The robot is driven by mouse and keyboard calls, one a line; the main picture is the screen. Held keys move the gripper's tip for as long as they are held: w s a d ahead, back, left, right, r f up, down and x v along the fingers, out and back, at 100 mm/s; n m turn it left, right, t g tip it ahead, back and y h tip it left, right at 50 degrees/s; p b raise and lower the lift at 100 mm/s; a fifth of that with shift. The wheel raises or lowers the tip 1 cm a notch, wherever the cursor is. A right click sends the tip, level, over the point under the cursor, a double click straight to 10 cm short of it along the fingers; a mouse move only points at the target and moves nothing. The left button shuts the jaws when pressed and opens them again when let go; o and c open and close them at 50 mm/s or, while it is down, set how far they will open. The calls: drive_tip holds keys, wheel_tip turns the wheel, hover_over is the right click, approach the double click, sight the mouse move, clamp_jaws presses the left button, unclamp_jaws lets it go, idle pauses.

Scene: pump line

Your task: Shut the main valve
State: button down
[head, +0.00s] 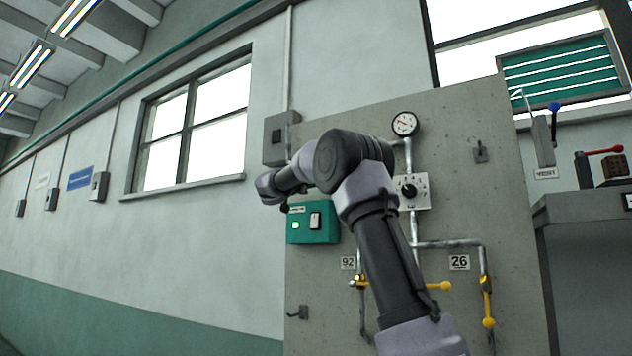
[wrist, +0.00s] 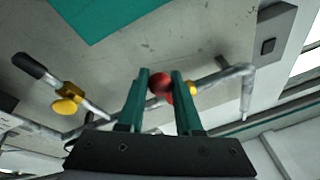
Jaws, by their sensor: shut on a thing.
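In the wrist view my gripper (wrist: 160,74) has its two green fingers either side of a round red knob (wrist: 159,83), and it is shut on it. Yellow metal (wrist: 192,88) shows beside the knob, on a grey pipe (wrist: 225,78). Which way the valve handle lies cannot be told. In the head view my arm covers part of the concrete panel, and neither the gripper nor this knob can be made out. No label naming the main valve is readable.
The panel (head: 510,290) carries a gauge (head: 404,123), a dial (head: 409,190), and a green switch box (head: 313,222). Yellow-handled valves marked 92 (head: 347,263) and 26 (head: 459,262) sit low.

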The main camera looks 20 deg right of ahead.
drive_tip(key=shift+w+a+m, duration=0.35)
drive_tip(key=shift+w+m, duration=0.05)
drive_tip(key=shift+m, duration=0.3)
drive_tip(key=c, duration=0.6)
unclamp_jaws()
drive_tip(key=v, duration=1)
drive_tip(key=shift+s+a+f, duration=0.1)
drive_tip(key=shift+s+a, duration=0.05)
drive_tip(key=shift+a, duration=0.2)
drive_tip(key=shift+d, duration=0.1)
